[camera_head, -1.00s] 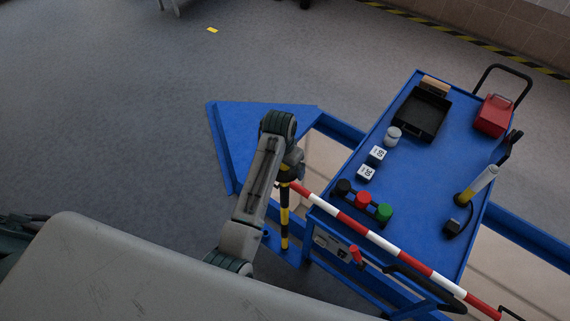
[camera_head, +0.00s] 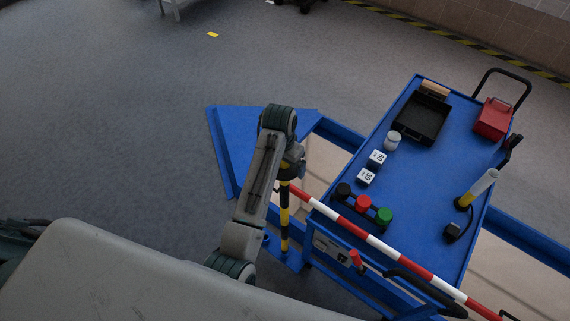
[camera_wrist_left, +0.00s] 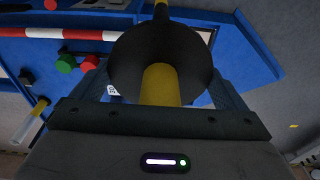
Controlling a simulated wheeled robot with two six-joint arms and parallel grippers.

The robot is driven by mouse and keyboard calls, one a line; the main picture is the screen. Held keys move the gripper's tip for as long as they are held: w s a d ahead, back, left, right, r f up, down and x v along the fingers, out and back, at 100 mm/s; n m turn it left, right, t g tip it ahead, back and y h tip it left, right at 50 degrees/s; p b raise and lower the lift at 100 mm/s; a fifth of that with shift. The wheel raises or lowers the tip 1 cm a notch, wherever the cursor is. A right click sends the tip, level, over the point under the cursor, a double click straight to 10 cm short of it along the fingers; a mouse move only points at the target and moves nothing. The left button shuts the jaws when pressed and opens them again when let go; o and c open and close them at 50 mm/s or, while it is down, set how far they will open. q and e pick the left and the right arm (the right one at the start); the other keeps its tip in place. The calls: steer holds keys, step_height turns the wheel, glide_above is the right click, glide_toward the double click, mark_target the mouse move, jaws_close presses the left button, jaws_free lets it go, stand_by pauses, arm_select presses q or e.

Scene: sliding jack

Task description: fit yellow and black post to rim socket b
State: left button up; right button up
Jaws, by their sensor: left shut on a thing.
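The yellow and black post (camera_head: 285,217) stands about upright near the front corner of the blue cart, banded in yellow and black. My left gripper (camera_head: 292,168) is at its top and shut on it. In the left wrist view, the yellow shaft (camera_wrist_left: 160,86) lies between the jaws of my left gripper (camera_wrist_left: 160,98), with a wide black disc (camera_wrist_left: 128,62) around the post beyond them. The post's foot meets or hovers over a blue strip at the cart's base; I cannot tell which. I cannot make out rim socket b. My right gripper is not in view.
A red and white bar (camera_head: 385,249) runs from beside the post along the cart's front. The blue cart top (camera_head: 425,185) holds red, green and black knobs (camera_head: 363,203), white-labelled blocks (camera_head: 366,176), a black tray (camera_head: 420,118) and a red box (camera_head: 494,118). Open floor lies left.

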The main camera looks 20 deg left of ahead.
arm_select(q)
steer(key=shift+r, duration=1.7)
